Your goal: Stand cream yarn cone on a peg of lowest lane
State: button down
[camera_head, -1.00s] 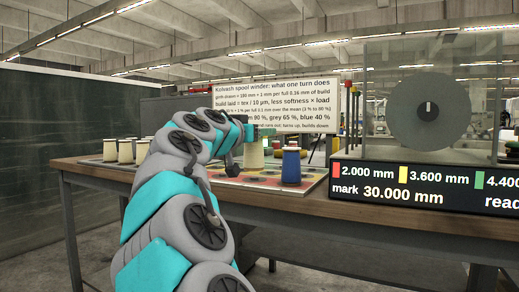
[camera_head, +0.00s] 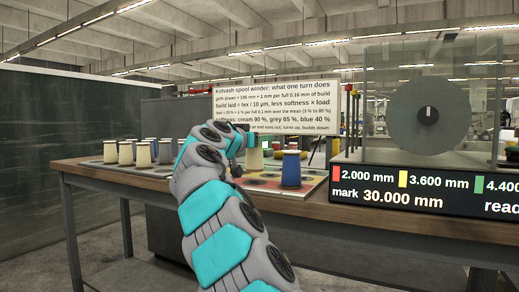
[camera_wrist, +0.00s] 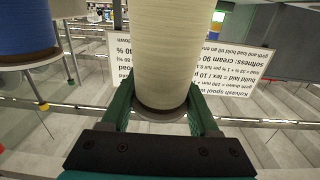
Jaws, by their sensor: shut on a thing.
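My gripper (camera_head: 240,146) is at the near side of the sign, above the patterned board (camera_head: 316,176). It is shut on a cream yarn cone (camera_wrist: 160,50), which fills the middle of the wrist view between the green jaws. The same cone (camera_head: 254,160) shows partly in the head view, just right of the gripper, over the board. I cannot tell whether its lower end touches the board. A blue cone (camera_head: 291,169) stands upright on the board to its right. It also shows in the wrist view (camera_wrist: 24,30), left of the cream cone. I cannot make out the pegs or lanes clearly.
Several cream cones (camera_head: 125,153) and darker ones (camera_head: 165,153) stand at the table's left. A printed sign (camera_head: 275,105) stands behind the board. A display (camera_head: 420,192) and a clear case with a grey disc (camera_head: 429,106) are at the right.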

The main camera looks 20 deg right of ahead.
aim_at(259, 148)
jog(key=shift+f+b, duration=0.3)
jog(key=shift+f, duration=1.3)
jog(key=shift+f, duration=0.15)
jog(key=shift+c, duration=0.6)
grip_release()
jog(key=shift+s+r, duration=0.1)
jog(key=shift+r, duration=0.1)
jog(key=v, duration=1.2)
jog(key=shift+b, duration=0.3)
